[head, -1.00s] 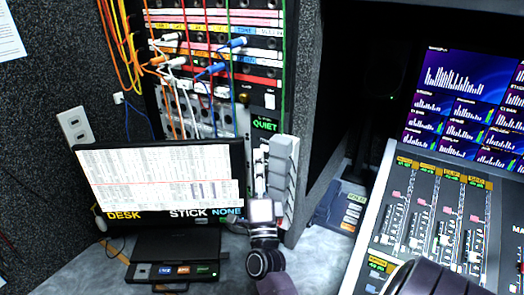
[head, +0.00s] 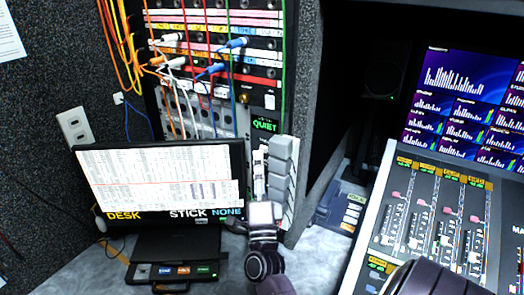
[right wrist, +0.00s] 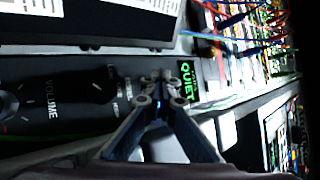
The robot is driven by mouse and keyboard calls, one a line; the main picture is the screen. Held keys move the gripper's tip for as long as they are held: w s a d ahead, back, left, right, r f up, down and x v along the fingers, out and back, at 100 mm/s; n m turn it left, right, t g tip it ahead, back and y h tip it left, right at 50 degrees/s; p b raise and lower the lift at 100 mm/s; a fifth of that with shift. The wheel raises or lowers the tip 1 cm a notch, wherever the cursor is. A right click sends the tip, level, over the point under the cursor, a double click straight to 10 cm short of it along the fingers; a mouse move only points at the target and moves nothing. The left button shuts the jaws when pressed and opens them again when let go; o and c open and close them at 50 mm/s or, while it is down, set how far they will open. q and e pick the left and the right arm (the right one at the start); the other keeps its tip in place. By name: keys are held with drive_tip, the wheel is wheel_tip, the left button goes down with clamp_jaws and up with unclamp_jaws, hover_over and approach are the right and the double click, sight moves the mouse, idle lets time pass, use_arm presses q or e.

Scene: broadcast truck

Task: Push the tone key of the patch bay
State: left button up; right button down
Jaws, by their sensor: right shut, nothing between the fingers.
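The patch bay (head: 215,60) stands at the upper left in the head view, with coloured cables plugged into it. Below its right end a small green display (head: 264,125) reads QUIET; it also shows in the right wrist view (right wrist: 187,80). My right gripper (head: 261,208) is in front of the panel under that display. In the right wrist view its fingers (right wrist: 160,90) are shut and empty, with the tips over the panel beside the display; I cannot tell whether they touch. I cannot make out the tone key. My left gripper is not in view.
A monitor (head: 160,180) stands left of my right gripper, with a black device (head: 175,270) below it. A VOLUME knob (right wrist: 95,85) lies left of the fingertips in the right wrist view. A mixing console (head: 425,220) and a screen (head: 465,105) stand at the right.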

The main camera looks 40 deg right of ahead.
drive_tip(key=a, duration=0.1)
drive_tip(key=s+a, duration=0.1)
drive_tip(key=a, duration=0.3)
drive_tip(key=shift+s+a, duration=0.2)
drive_tip(key=shift+s, duration=0.1)
drive_tip(key=shift+f, duration=0.15)
idle(0.3)
